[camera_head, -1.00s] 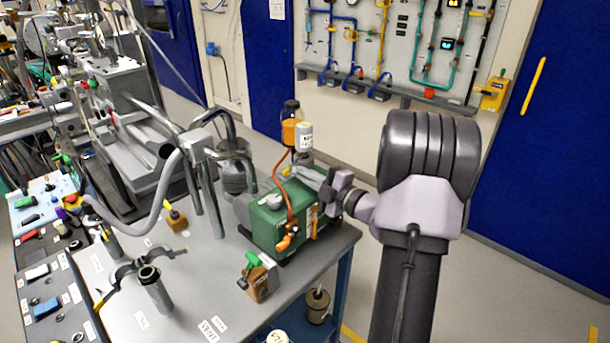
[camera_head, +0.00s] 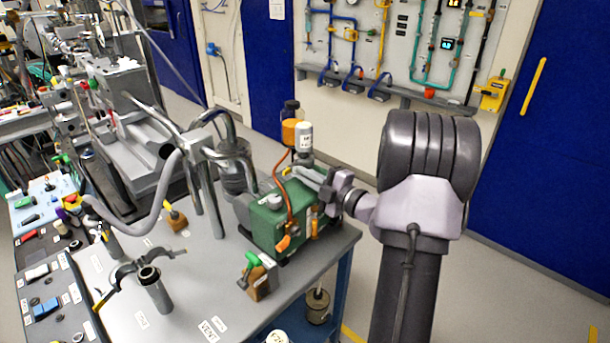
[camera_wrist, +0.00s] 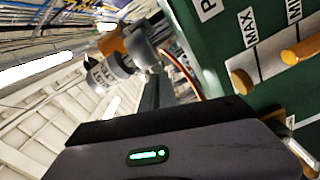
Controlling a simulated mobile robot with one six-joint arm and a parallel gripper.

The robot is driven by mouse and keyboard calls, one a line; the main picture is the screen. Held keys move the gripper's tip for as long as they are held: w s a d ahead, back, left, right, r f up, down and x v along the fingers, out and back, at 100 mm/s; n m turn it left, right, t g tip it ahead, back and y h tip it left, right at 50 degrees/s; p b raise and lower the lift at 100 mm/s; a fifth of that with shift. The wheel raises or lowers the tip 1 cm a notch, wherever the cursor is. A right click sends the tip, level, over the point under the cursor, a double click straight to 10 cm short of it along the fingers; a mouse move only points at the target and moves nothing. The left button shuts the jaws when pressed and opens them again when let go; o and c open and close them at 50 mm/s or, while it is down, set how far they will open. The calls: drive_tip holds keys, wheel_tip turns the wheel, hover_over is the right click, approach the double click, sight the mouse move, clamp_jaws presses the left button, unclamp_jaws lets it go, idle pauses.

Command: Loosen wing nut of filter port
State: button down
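The green pump box (camera_head: 268,222) stands at the right end of the bench. Above its back corner are an orange container (camera_head: 290,131) and a white labelled canister (camera_head: 305,139). My gripper (camera_head: 308,177) reaches in from the right, close to the pump's top and just below the canister. In the wrist view, the white canister (camera_wrist: 103,76) and orange part (camera_wrist: 113,45) join a grey round fitting (camera_wrist: 143,45), beside a grey finger. I cannot make out a wing nut or whether the finger touches anything. The finger gap is not clear.
A grey hose and metal pipes (camera_head: 212,190) rise left of the pump. Floor is free right of the bench.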

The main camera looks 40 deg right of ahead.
drive_tip(key=shift+n, duration=0.3)
drive_tip(key=n+p, duration=0.1)
drive_tip(key=n, duration=0.3)
drive_tip(key=shift+n+p, duration=0.3)
drive_tip(key=shift+n, duration=0.1)
drive_tip(key=n, duration=0.5)
drive_tip(key=shift+b, duration=0.3)
drive_tip(key=n+b, duration=0.2)
drive_tip(key=n, duration=0.3)
drive_tip(key=shift+n, duration=0.4)
drive_tip(key=shift+n+b, duration=1.5)
drive_tip(key=shift+n, duration=0.6)
drive_tip(key=shift+r, duration=0.15)
drive_tip(key=c, duration=2.1)
unclamp_jaws()
drive_tip(key=o, duration=0.5)
drive_tip(key=shift+c, duration=0.2)
